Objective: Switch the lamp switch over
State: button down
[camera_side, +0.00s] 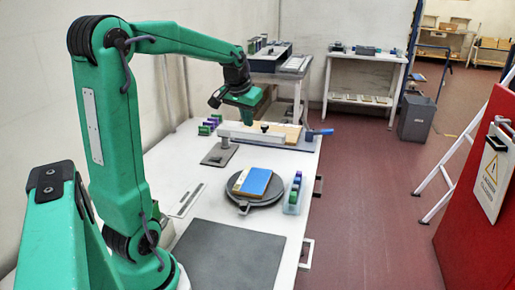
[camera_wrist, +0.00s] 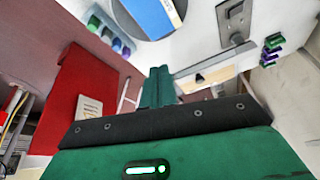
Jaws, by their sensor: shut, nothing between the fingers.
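A grey plate with a small upright knob (camera_side: 220,152) lies on the white table in the side view; it looks like the lamp switch, but I cannot be sure. It also shows at the top right of the wrist view (camera_wrist: 234,18). Which way its lever leans is too small to tell. My gripper (camera_side: 241,117) is shut and empty, pointing down above a long white box (camera_side: 240,132), behind and to the right of the plate. In the wrist view, its closed green fingers (camera_wrist: 158,86) are apart from the plate.
A dark mat (camera_side: 225,255) lies in front. More coloured blocks (camera_side: 208,126) stand by the wall. A blue handle (camera_side: 320,132) sticks out beyond the table's right edge.

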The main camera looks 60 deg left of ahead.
jog(key=s+a+f+n+g, duration=0.1)
jog(key=a+f, duration=0.4)
jog(key=a, duration=0.7)
jog(key=s+a+f+n, duration=0.2)
jog(key=a+f, duration=0.3)
jog(key=a, duration=0.6)
jog(key=shift+s+a+f+n+g, duration=0.15)
jog(key=shift+s+a+n+g, duration=0.15)
jog(key=shift+a+g, duration=0.1)
jog(key=shift+w, duration=0.1)
send_over(219, 158)
jog(key=s, duration=0.1)
notch_tip(219, 158, down, 12)
jog(key=shift+d+r, duration=0.15)
jog(key=shift+w+d+f, duration=0.1)
jog(key=shift+f, duration=0.85)
jog(key=shift+w+f, duration=0.1)
jog(key=shift+f, duration=0.2)
jog(key=shift+s+a+r+y, duration=0.3)
jog(key=shift+s+a, duration=0.2)
jog(key=shift+s, duration=0.05)
